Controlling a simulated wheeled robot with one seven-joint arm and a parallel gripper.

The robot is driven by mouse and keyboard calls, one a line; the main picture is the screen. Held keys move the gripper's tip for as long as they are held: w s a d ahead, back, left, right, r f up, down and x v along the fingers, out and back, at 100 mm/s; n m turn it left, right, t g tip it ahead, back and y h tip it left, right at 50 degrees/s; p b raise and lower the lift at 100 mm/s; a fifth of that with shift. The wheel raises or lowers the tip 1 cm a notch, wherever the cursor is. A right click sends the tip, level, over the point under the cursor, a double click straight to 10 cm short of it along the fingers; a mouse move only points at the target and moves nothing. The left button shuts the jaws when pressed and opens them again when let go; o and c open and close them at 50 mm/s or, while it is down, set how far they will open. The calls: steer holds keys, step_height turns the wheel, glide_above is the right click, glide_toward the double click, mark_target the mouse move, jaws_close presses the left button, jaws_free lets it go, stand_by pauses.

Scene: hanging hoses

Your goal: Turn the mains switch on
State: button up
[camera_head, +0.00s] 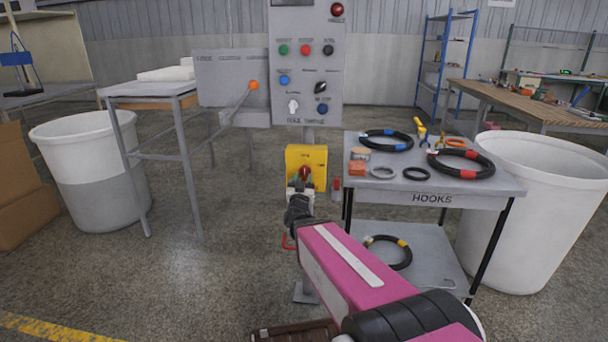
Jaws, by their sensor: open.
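A yellow switch box (318,156) with a red knob (305,174) is mounted on a post below a grey control panel (333,75); it looks like the mains switch. My gripper (301,184) is at the end of my pink arm, right in front of the lower part of the box. Its jaws are open, with the red knob just beyond them in the picture. The gripper hides part of the knob and the lower box. I cannot tell whether they touch or which way the knob is turned.
The panel carries several coloured buttons and a red lamp (337,10). A lever with an orange ball (253,85) is at its left. A hose cart (437,198) stands close right, a white bin (535,215) beyond it. A grey table (150,90) stands left.

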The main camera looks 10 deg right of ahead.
mark_target(306, 172)
steer(key=shift+x, duration=1.65)
jaws_close()
steer(key=shift+m, duration=0.4)
steer(key=m+h, duration=0.1)
steer(key=m, duration=0.1)
steer(key=m+g+h, duration=0.1)
steer(key=m, duration=0.2)
steer(key=shift+s+d+h, duration=0.1)
steer(key=shift+d+h, duration=0.15)
steer(key=shift+h, duration=0.15)
steer(key=shift+s+d+f+m+g+h, duration=0.1)
steer(key=shift+m+g+h, duration=0.5)
steer(key=shift+m, duration=1.05)
steer(key=shift+d+f+m+g+h, duration=0.15)
steer(key=shift+m+g+h, duration=0.45)
steer(key=shift+m, duration=1.05)
